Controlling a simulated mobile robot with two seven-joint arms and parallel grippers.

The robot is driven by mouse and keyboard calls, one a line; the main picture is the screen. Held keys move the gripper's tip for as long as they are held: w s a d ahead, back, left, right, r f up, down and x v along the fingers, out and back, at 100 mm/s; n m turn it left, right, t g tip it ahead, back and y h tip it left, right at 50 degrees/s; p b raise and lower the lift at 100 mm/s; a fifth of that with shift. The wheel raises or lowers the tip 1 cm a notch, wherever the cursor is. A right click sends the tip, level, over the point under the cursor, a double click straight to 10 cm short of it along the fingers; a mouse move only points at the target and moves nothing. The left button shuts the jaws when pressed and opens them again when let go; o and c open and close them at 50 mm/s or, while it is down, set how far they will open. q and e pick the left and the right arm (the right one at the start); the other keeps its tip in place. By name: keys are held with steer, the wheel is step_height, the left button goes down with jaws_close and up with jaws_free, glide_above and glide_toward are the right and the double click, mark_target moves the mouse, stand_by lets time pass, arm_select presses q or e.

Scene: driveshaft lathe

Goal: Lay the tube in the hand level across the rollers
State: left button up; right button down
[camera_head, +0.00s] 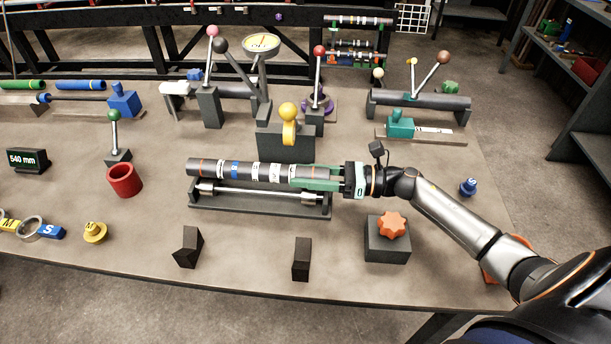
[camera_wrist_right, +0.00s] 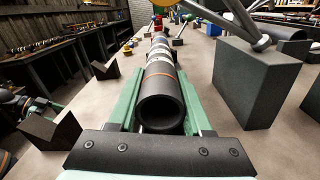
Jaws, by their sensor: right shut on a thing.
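The tube (camera_head: 248,171) is dark grey with blue, white and orange bands. My right gripper (camera_head: 312,178) is shut on its right end. The tube points left and looks close to level, above and slightly behind the roller stand. The roller stand (camera_head: 262,208) is a dark tray with a silver shaft and rollers. I cannot tell whether the tube touches the rollers. In the right wrist view the tube's open end (camera_wrist_right: 160,106) sits between the green fingers, with its length running away. My left gripper is not in view.
A dark block with a yellow knob (camera_head: 288,125) stands just behind the tube. A block with an orange knob (camera_head: 389,236) sits in front of my right arm. Two dark V-blocks (camera_head: 188,247) (camera_head: 302,259) stand near the front edge. A red cup (camera_head: 124,180) is at left.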

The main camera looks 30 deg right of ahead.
mark_target(306, 170)
steer(key=shift+f, duration=0.1)
stand_by(0.3)
steer(key=shift+c, duration=1.5)
jaws_free()
steer(key=shift+o, duration=0.3)
steer(key=shift+f, duration=0.25)
step_height(306, 170, up, 4)
steer(key=shift+s+a+r+p, duration=0.1)
steer(key=shift+s+r+p, duration=0.1)
steer(key=shift+p, duration=0.95)
steer(key=s+a+r+p, duration=0.2)
steer(key=s+a+r, duration=0.1)
steer(key=s+r, duration=0.4)
steer(key=s+a+r+p, duration=0.3)
steer(key=s+a+r, duration=0.1)
steer(key=s+r, duration=0.3)
steer(key=shift+a, duration=0.1)
